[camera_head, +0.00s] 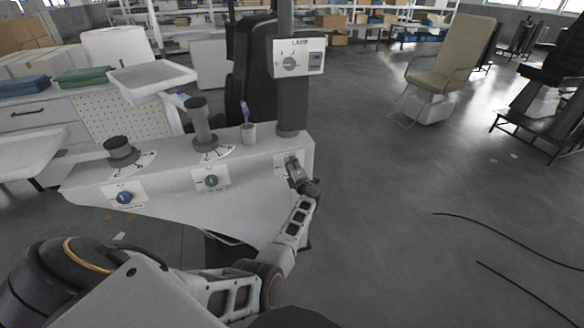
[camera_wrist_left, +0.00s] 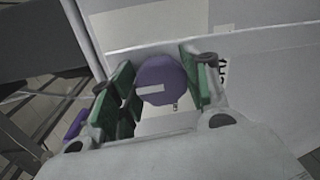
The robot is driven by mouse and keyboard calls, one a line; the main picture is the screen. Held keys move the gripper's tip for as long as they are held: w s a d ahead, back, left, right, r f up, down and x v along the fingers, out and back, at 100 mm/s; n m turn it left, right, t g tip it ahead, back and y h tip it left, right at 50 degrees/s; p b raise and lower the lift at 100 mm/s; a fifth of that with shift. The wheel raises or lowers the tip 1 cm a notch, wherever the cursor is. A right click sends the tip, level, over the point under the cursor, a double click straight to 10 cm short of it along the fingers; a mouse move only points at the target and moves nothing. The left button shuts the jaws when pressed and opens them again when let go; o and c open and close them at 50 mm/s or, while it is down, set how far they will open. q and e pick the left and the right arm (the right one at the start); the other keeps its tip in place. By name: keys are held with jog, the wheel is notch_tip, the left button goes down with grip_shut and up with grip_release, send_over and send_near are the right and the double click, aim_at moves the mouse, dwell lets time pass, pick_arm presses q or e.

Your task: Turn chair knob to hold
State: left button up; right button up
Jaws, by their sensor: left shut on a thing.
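A grey console (camera_head: 240,170) carries three labelled knob plates on its front. My left gripper (camera_head: 297,170) is at the right-hand plate (camera_head: 280,161), and in the head view it hides that plate's knob. In the left wrist view a round purple knob (camera_wrist_left: 164,80) with a pale pointer line sits between the green-padded fingers of my left gripper (camera_wrist_left: 158,83), which is shut on it. The pointer lies nearly level in that picture. The plate's lettering is mostly hidden. My right gripper is not in view.
A blue knob (camera_head: 124,197) and a green knob (camera_head: 211,182) are on the other front plates. A grey column (camera_head: 292,105) bears a LAMP panel (camera_head: 299,58). Open floor lies right.

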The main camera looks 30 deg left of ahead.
pick_arm(q)
jog(key=o, duration=1)
jog(key=shift+s+d, duration=0.1)
jog(key=shift+d, duration=0.05)
